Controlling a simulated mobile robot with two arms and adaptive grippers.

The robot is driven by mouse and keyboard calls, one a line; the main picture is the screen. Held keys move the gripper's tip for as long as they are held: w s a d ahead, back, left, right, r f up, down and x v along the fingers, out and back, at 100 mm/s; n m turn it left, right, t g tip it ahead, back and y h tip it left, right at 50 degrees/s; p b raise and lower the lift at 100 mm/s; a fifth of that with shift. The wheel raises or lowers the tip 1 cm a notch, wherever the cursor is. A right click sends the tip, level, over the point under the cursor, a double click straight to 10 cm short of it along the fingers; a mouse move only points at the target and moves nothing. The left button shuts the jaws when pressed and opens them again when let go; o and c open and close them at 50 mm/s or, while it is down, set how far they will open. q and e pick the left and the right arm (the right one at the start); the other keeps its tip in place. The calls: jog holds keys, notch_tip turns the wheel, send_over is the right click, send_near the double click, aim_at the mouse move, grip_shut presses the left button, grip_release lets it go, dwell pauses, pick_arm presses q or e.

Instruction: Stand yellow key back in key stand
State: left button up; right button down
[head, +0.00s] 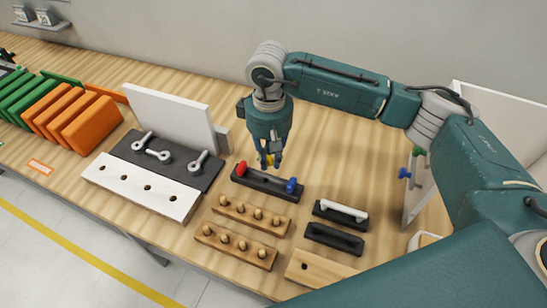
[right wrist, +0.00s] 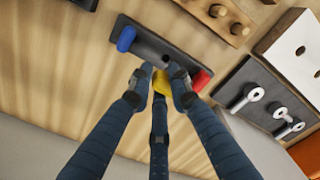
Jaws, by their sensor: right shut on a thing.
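The key stand (head: 265,183) is a long black block on the table. A red key (head: 241,168) stands in its left end and a blue key (head: 291,186) in its right end. My right gripper (head: 270,161) points down at the stand's middle, between these keys. It is shut on the yellow key (head: 269,159), which also shows between the fingers in the right wrist view (right wrist: 160,82). There the stand (right wrist: 152,42) lies just beyond the fingertips, with the blue key (right wrist: 126,38) left and the red key (right wrist: 201,81) right. The yellow key's lower end is hidden. My left gripper is out of view.
Wooden peg racks (head: 250,215) stand in front of the stand. Two black holders (head: 334,238) are at front right. A dark board with metal eye bolts (head: 170,162) and a white panel (head: 172,117) are left. Bare table lies behind the stand.

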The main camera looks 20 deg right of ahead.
aim_at(270, 181)
jog(key=shift+a+f, duration=0.1)
jog(key=shift+f, duration=1.35)
notch_tip(270, 181, down, 2)
jog(key=b, duration=0.2)
jog(key=shift+b, duration=0.3)
jog(key=shift+w, duration=0.1)
jog(key=shift+f+b, duration=0.2)
jog(key=shift+b, duration=0.95)
jog(key=shift+f+b, duration=1.05)
jog(key=shift+b, duration=0.15)
dwell(1.0)
jog(key=c, duration=1.5)
grip_release()
jog(key=shift+c, duration=0.2)
